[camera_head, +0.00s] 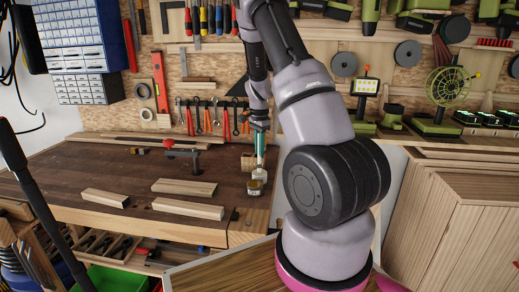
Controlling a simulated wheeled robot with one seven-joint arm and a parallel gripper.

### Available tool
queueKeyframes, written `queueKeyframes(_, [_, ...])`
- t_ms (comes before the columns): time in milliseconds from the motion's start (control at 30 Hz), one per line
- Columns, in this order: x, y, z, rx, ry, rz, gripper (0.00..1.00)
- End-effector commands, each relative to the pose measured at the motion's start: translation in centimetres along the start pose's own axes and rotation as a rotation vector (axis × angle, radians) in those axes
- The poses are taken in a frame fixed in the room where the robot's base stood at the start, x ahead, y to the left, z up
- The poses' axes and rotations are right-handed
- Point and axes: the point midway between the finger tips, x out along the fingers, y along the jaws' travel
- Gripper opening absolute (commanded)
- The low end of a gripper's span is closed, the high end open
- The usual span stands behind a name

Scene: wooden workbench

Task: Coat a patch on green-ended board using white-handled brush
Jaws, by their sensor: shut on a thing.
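My gripper (260,133) is at the right end of the workbench, pointing down, its fingers small in the view. It is shut on a brush (259,160), which hangs below it with a pale part showing. Below the brush, near the bench's right edge, is a small pale container-like object (254,187); I cannot tell whether the brush touches it. Pale wooden boards lie on the bench: one at the left (105,197), one in the middle (185,187) and one at the front (188,208). I cannot make out a green end on any of them.
The wooden workbench (75,175) has bare room at left and between the boards. A vise-like tool (182,148) and a wooden block (249,161) stand farther back. Tools hang on the back wall. A wooden cabinet (440,225) stands at right. My arm hides the middle.

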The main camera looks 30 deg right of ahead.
Motion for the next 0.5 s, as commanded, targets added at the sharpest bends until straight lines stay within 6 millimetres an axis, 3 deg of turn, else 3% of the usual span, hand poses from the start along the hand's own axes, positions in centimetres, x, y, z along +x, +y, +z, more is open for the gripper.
queueKeyframes(367, [0.07,0.06,0.04,0.0,-0.001,0.002,0.0])
queueKeyframes(500, [-0.78,0.0,0.03,0.0,0.0,0.0,0.0])
